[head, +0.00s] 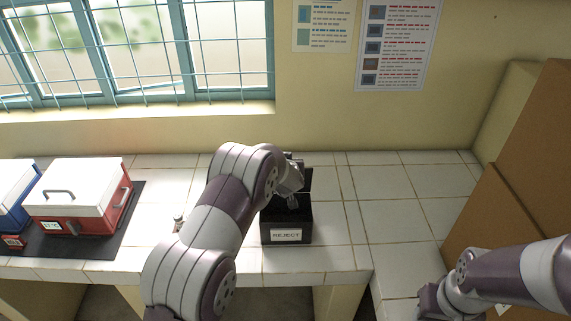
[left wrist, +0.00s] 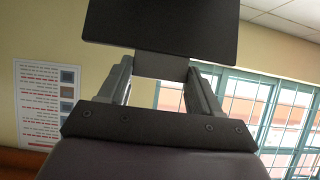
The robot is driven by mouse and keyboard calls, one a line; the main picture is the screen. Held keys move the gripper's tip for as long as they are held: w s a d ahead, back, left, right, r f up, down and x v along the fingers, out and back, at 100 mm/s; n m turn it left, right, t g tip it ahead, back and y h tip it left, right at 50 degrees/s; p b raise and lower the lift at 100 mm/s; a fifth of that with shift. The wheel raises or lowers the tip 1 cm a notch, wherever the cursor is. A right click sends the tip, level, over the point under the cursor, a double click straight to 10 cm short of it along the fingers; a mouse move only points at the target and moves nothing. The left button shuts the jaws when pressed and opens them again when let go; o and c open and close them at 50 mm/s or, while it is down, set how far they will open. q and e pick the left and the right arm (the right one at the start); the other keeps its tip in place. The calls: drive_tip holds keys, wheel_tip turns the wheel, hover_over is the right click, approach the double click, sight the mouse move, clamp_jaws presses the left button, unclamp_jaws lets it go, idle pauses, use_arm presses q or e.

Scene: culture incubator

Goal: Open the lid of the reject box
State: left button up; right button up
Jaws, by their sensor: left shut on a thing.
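The black reject box (head: 268,228) stands on the tiled counter, with a white REJECT label on its front. Its black lid (head: 307,183) shows partly behind my left gripper, and appears raised at the back of the box. My left gripper (head: 293,196) is over the box, and my left arm hides part of it. In the left wrist view, the dark lid panel (left wrist: 160,25) fills the top, and my left gripper's fingers (left wrist: 160,75) are shut on its lower part. My right gripper (head: 430,301) is low at the right, away from the box; its fingers are unclear.
A red box with a white lid (head: 78,194) and a blue one (head: 14,190) stand on a dark mat at the left. A small metallic item (head: 178,222) is left of my left arm. The counter right of the reject box is clear. Brown panels (head: 500,225) border the right.

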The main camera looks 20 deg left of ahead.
use_arm(q)
drive_tip(key=shift+w+r, duration=0.3)
drive_tip(key=shift+r, duration=0.05)
drive_tip(key=o, duration=1.5)
drive_tip(key=shift+f, duration=0.15)
drive_tip(key=shift+s, duration=0.1)
drive_tip(key=b+v, duration=0.3)
drive_tip(key=v, duration=0.9)
drive_tip(key=shift+s, duration=0.25)
